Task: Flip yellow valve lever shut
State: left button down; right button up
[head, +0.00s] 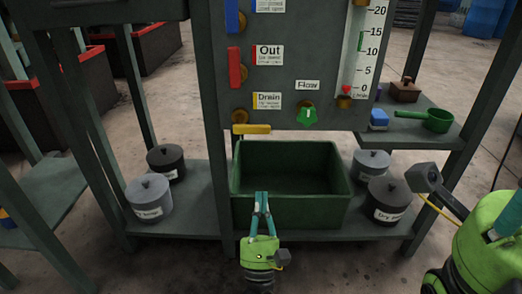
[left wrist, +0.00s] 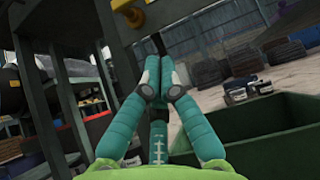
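The yellow valve lever (head: 256,129) lies level below the "Drain" label, at the brass fitting (head: 239,116) on the grey panel. A small yellow piece (left wrist: 136,17) at the top of the left wrist view may be the same lever. My left gripper (head: 261,194) is below the lever, in front of the green bin, and apart from the lever. Its teal fingertips (left wrist: 165,70) come together with nothing seen between them. My right arm is at the lower right edge; teal parts of its gripper (head: 508,218) show there, partly cut off, so its fingertips cannot be made out.
A red lever (head: 234,67) and a blue lever (head: 231,17) stand upright above. A green knob (head: 307,114) is to the right. A green bin (head: 292,213) stands between lidded pots (head: 150,198) (head: 387,200) on the low shelf. A green scoop (head: 437,120) lies on the right-hand shelf.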

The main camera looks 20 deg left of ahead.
aim_at(252, 126)
pick_arm(q)
jog(key=s+r+b+x, duration=0.1)
jog(key=s+r+x, duration=0.1)
jog(key=x, duration=0.9)
jog(key=shift+d, duration=0.2)
jog(key=shift+w, duration=0.1)
